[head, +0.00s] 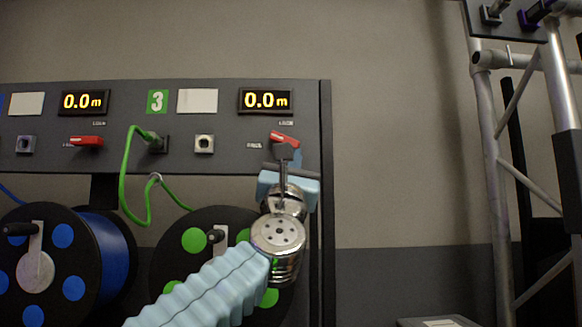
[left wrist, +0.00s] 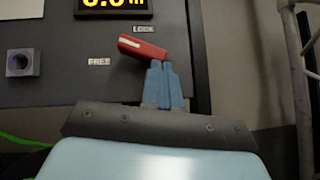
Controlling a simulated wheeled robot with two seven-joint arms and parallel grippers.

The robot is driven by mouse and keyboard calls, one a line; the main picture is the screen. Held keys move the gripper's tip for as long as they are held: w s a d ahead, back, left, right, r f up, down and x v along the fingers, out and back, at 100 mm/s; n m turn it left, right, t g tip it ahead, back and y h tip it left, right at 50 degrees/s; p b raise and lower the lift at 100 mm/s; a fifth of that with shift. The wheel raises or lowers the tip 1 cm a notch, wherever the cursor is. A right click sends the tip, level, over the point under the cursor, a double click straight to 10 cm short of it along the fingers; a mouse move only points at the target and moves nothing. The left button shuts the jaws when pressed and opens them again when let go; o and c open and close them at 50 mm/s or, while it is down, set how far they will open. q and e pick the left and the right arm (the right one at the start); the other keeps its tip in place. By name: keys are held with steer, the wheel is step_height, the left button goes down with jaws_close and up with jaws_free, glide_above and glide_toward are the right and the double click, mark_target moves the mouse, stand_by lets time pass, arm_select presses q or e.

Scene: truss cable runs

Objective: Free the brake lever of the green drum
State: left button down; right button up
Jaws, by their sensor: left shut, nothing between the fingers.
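The green drum (head: 168,262) is black-flanged with green discs and stands below the panel, partly hidden by my left arm. Its red brake lever (head: 284,138) is on the panel under the 0.0 m display. In the left wrist view the lever (left wrist: 143,47) is tilted, its left end higher, between the LOCK label above and the FREE label to the left. My left gripper (head: 285,152) is shut and empty, its blue fingertips (left wrist: 162,66) just under the lever's right end; I cannot tell whether they touch. My right gripper is not in view.
A blue drum (head: 98,255) stands at left, with its own red lever (head: 86,141) lying about level. A green cable (head: 124,185) loops from a socket beside the 3 label. A metal truss (head: 500,190) stands at right, with clear space between it and the panel.

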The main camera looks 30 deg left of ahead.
arm_select(q)
steer(key=shift+w+d+n+g+y+b, duration=0.15)
steer(key=shift+n+g+y+b, duration=0.25)
steer(key=shift+n+y, duration=0.85)
steer(key=shift+d+r, duration=0.2)
steer(key=shift+d, duration=0.05)
stand_by(2.1)
stand_by(1.1)
